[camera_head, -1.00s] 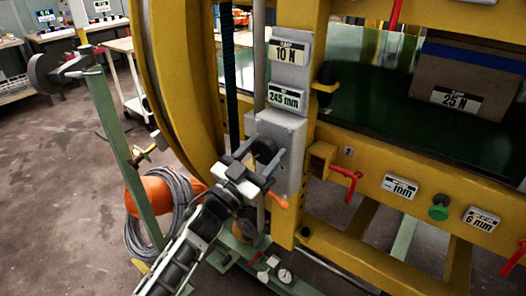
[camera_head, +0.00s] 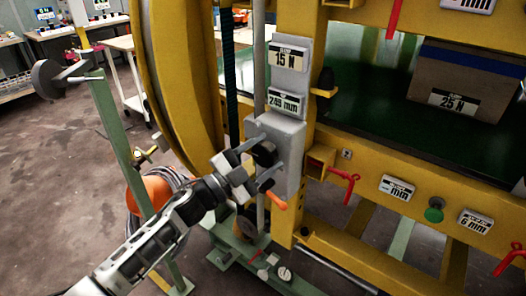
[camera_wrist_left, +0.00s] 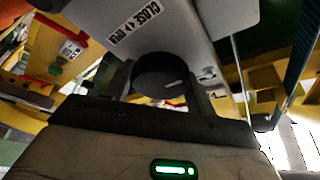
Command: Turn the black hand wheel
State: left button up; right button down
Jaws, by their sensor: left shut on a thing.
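The black hand wheel (camera_head: 264,153) is a small round black knob on the front of a grey box (camera_head: 290,130). In the left wrist view the wheel (camera_wrist_left: 160,75) sits between my two fingers, in front of a grey face lettered "CLOSE" and "OPEN". My left gripper (camera_head: 267,161) comes in from the lower left and is shut on the wheel, one finger on either side. Part of the wheel is hidden by the fingers. My right gripper is not in view.
Above the box, one display (camera_head: 289,58) reads 15 N and another (camera_head: 287,102) seems to read 249 mm. An orange-tipped lever (camera_head: 278,204) hangs just below the gripper. A green post (camera_head: 120,140) stands left of my arm. Yellow frame beams (camera_head: 400,165) with red handles fill the right.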

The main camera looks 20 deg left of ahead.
pick_arm(q)
jog(key=shift+m+g+p, duration=0.35)
jog(key=shift+m+g, duration=0.25)
jog(key=shift+m, duration=1.2)
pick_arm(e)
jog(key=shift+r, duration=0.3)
pick_arm(q)
jog(key=shift+g, duration=0.3)
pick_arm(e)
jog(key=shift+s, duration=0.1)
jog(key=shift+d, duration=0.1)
pick_arm(q)
jog(key=o, duration=1)
jog(key=b+v, duration=0.3)
jog(key=v, duration=1.3)
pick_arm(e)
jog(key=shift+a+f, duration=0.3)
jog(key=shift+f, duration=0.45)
